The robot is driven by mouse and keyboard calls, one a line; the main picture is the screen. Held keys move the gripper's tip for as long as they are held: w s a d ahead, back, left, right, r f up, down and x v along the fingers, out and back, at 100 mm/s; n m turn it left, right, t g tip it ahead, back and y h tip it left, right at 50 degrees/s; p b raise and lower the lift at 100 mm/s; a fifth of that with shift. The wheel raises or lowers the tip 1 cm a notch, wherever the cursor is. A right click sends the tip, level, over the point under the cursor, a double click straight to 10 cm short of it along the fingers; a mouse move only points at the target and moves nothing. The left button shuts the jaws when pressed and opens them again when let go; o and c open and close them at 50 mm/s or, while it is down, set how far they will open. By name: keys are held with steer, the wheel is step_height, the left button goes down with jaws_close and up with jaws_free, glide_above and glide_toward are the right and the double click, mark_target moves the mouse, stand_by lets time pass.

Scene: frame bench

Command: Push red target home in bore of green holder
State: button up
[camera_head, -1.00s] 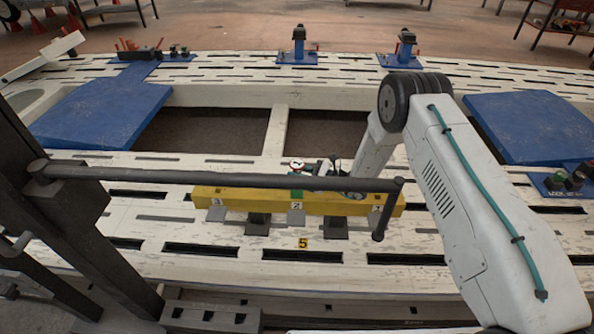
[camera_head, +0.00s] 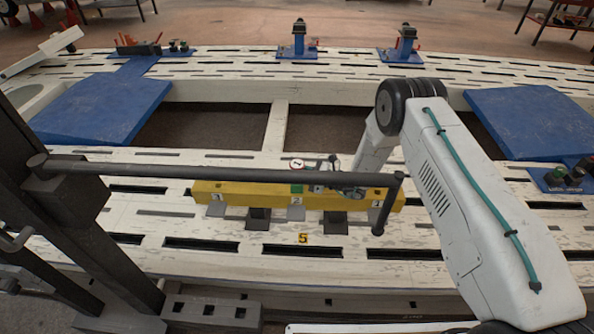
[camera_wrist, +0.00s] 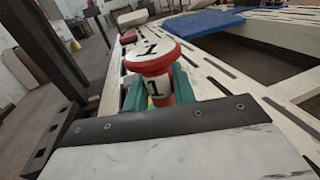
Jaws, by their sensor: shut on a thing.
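The red target (camera_wrist: 156,56), with a white face marked 1, stands out large in the wrist view. Its white top (camera_head: 297,163) shows just above the dark rail in the head view. My gripper (camera_wrist: 153,92) is shut on the target; green pieces flank the target's stem, and I cannot tell how much of them is jaw or holder. The green holder (camera_head: 297,189) shows as a small patch at the middle of the yellow bar. The rail hides the join between target and holder, so the seating depth is unclear.
The yellow numbered bar (camera_head: 250,194) stands on dark and grey feet on the slotted white bench (camera_head: 200,226). A dark rail (camera_head: 210,173) crosses in front of the head camera. Blue plates (camera_head: 100,108) lie farther back. The bench front has free room.

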steer(key=shift+f, duration=0.75)
steer(key=o, duration=1.1)
steer(key=v, duration=0.7)
steer(key=shift+s+d, duration=0.1)
steer(key=shift+d, duration=0.25)
